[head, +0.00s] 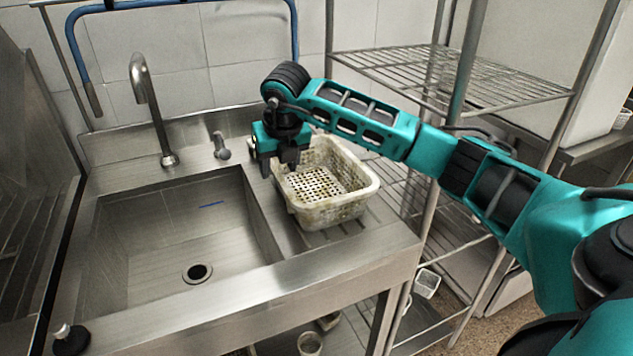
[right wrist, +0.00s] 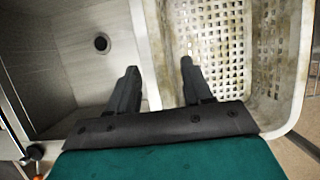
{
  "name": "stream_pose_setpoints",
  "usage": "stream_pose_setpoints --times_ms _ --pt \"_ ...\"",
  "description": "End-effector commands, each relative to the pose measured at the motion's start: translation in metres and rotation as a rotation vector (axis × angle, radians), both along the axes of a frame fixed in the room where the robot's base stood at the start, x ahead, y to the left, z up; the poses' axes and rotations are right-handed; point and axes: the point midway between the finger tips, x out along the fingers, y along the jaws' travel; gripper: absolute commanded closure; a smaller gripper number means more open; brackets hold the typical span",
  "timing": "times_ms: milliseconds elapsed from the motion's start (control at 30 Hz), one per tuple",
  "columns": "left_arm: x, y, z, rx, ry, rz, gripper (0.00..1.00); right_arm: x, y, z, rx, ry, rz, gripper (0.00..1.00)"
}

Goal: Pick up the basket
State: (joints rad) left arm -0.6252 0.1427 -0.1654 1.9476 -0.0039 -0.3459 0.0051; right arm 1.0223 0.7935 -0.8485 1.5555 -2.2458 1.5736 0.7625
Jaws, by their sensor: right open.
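A white perforated basket (head: 345,209) with brownish stains sits upright on the ridged drainboard to the right of the sink. My right gripper (head: 278,171) is above the basket's left side, pointing down. In the right wrist view the gripper (right wrist: 158,76) is open, with one finger on the sink side of the basket's left wall and the other on the inner side. The basket (right wrist: 222,50) fills the right half of that view and looks empty. I cannot tell whether the fingers touch the wall. My left gripper is not in view.
The steel sink (head: 150,275) with its drain lies left of the basket, with a tall faucet (head: 147,105) behind it. A wire shelf rack (head: 455,75) stands close on the right. A blue pipe runs along the wall.

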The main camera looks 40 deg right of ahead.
Motion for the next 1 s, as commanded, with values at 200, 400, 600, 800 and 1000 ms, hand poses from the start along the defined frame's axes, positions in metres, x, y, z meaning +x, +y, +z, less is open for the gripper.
stream_pose_setpoints --times_ms 200,400,600,800,1000 --pt "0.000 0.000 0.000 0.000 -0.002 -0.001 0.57 0.009 -0.004 -0.030 0.002 0.003 0.000 0.50" --pt "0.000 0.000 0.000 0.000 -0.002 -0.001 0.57 0.011 -0.005 -0.035 0.000 0.001 0.001 0.50" --pt "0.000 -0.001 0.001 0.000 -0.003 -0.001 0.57 0.011 -0.005 -0.035 0.000 0.001 0.001 0.58" --pt "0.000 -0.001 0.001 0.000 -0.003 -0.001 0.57 0.011 -0.005 -0.035 0.000 0.001 0.000 0.78" --pt "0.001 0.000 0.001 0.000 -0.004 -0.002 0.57 0.011 -0.005 -0.035 0.000 0.001 0.000 0.97"
